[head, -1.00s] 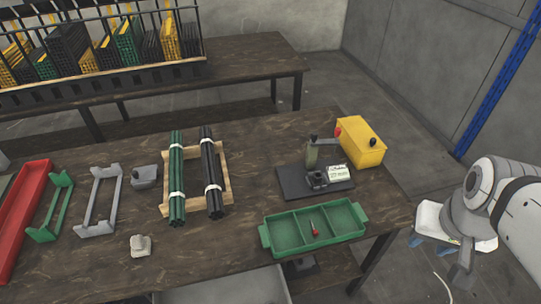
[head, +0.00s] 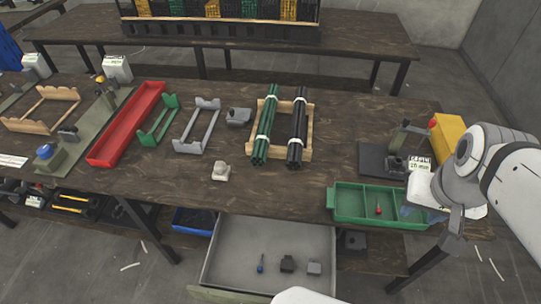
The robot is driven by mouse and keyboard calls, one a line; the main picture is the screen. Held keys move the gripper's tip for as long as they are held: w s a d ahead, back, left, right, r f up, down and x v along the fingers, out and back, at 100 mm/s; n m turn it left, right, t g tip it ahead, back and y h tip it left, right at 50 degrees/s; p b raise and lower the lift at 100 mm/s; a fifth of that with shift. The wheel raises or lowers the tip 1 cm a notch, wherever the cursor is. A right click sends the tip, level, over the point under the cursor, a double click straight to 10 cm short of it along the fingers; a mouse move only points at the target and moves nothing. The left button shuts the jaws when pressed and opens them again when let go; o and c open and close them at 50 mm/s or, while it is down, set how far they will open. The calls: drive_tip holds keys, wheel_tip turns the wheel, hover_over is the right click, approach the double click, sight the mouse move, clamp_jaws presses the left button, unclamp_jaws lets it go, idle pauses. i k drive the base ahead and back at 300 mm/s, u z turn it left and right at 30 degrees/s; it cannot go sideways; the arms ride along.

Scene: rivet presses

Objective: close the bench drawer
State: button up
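The bench drawer (head: 222,256) is pulled open below the front edge of the workbench. It is a grey box with a greenish front (head: 230,295), cut by the bottom of the head view. My gripper (head: 453,240) is at the right, in front of the bench's right end and well apart from the drawer. Its grey fingers point down, and their opening is not clear from this side.
A blue bin (head: 194,221) sits on the lower shelf left of the drawer. A white rounded part of me shows at the bottom.

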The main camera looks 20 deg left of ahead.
sight(230, 275)
drive_tip(key=u, duration=1.25)
drive_tip(key=k, duration=1.5)
drive_tip(key=u, duration=0.8)
drive_tip(key=i, duration=1)
drive_tip(key=u, duration=0.1)
